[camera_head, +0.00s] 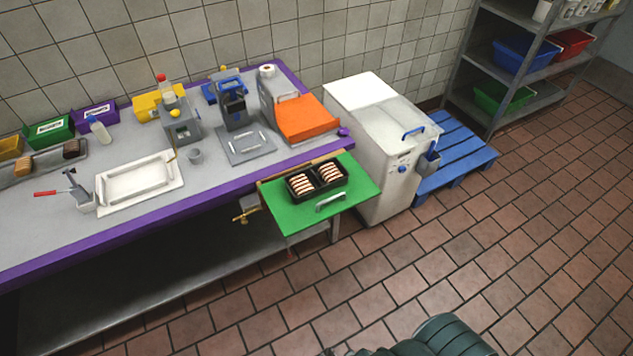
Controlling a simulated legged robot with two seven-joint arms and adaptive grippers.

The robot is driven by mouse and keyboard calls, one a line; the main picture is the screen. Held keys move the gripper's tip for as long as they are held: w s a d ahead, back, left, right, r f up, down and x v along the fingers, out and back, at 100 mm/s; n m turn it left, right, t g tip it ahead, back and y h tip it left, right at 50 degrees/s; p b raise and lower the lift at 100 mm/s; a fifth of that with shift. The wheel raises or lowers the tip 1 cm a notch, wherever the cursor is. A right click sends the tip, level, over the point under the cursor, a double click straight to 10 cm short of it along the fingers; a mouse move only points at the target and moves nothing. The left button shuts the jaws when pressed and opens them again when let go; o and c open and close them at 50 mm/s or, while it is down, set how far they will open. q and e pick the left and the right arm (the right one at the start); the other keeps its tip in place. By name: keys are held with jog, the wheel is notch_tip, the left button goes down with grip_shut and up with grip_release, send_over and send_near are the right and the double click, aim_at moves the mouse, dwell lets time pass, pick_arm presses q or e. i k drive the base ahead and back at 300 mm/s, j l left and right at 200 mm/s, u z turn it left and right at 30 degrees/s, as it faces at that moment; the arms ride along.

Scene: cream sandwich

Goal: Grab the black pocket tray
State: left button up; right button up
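A black pocket tray (316,189) lies on a green board (345,201) at the right end of the long counter. Its two compartments each hold a pale food piece with dark stripes. A grey handle-shaped thing (330,202) lies on the board in front of the tray. Nothing touches the tray from my side. Neither of my grippers can be made out in this view. A dark green-grey rounded part of mine shows at the bottom edge, well below the tray.
The purple-edged counter (230,187) carries a white tray (139,184), dispensers and an orange-topped machine (306,118). A white chest unit (381,140) stands right of the green board, beside a blue pallet (458,152). The tiled floor in front is clear.

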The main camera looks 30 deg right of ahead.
aim_at(314, 177)
jog(key=u, duration=0.3)
jog(key=l+u, duration=0.4)
jog(key=l, duration=0.35)
jog(key=l+u, duration=0.4)
jog(key=l, duration=0.35)
